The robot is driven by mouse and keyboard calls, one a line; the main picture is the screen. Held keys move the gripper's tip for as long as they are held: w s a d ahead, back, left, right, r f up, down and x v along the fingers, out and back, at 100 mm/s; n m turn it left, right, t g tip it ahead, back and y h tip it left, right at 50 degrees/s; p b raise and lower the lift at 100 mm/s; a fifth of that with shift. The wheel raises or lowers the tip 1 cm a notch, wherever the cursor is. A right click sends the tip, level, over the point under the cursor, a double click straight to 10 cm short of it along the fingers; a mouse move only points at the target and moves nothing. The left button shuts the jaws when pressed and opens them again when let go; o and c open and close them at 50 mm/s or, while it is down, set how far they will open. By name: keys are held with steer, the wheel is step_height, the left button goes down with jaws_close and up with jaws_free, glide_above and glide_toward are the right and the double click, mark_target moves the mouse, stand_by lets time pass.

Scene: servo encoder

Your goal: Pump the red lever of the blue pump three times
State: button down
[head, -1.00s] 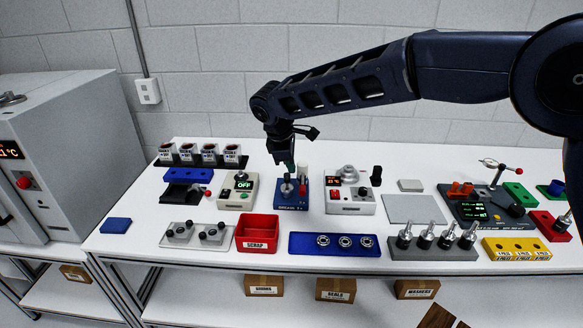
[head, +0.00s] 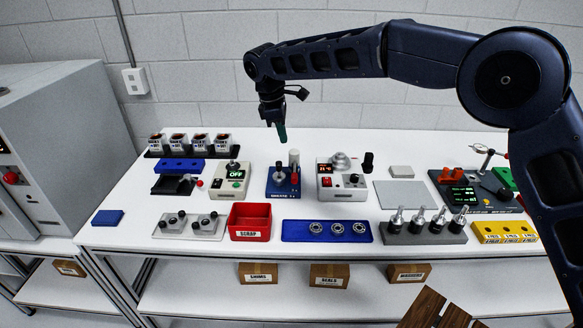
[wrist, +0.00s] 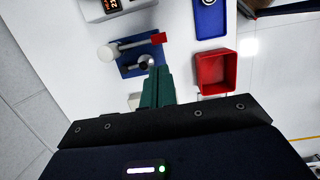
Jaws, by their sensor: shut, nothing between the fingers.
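The blue pump (head: 282,191) stands mid-table with a white cylinder (head: 294,158) at its back. Its small red lever end (head: 295,178) shows at its right side. In the wrist view the blue pump base (wrist: 129,68) carries a grey bar that runs from the white cylinder to the red lever end (wrist: 158,38). My gripper (head: 282,138) has green fingers, shut and empty, pointing down above the pump and clear of it.
A beige device reading OFF (head: 232,184) stands left of the pump, and a white device with a red display (head: 341,184) stands right. A red scrap bin (head: 249,234) and a blue tray of rings (head: 300,238) lie in front. The space above the pump is open.

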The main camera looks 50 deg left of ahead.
mark_target(292, 180)
steer(key=shift+w+a+r, duration=0.25)
steer(key=shift+w+r, duration=0.05)
steer(key=shift+r, duration=0.1)
steer(key=x, duration=1.4)
steer(key=shift+s+d, duration=0.15)
steer(key=shift+s, duration=0.1)
steer(key=shift+s+d+f+t+y, duration=0.2)
steer(key=shift+f+t+y, duration=0.15)
steer(key=shift+f, duration=0.3)
steer(key=shift+s+d+f+t+y, duration=0.1)
steer(key=shift+d+f+t+y, duration=0.1)
steer(key=shift+f+t+y, duration=0.3)
steer(key=shift+s+d+f, duration=0.1)
steer(key=shift+s+f, duration=0.05)
steer(key=shift+f, duration=0.65)
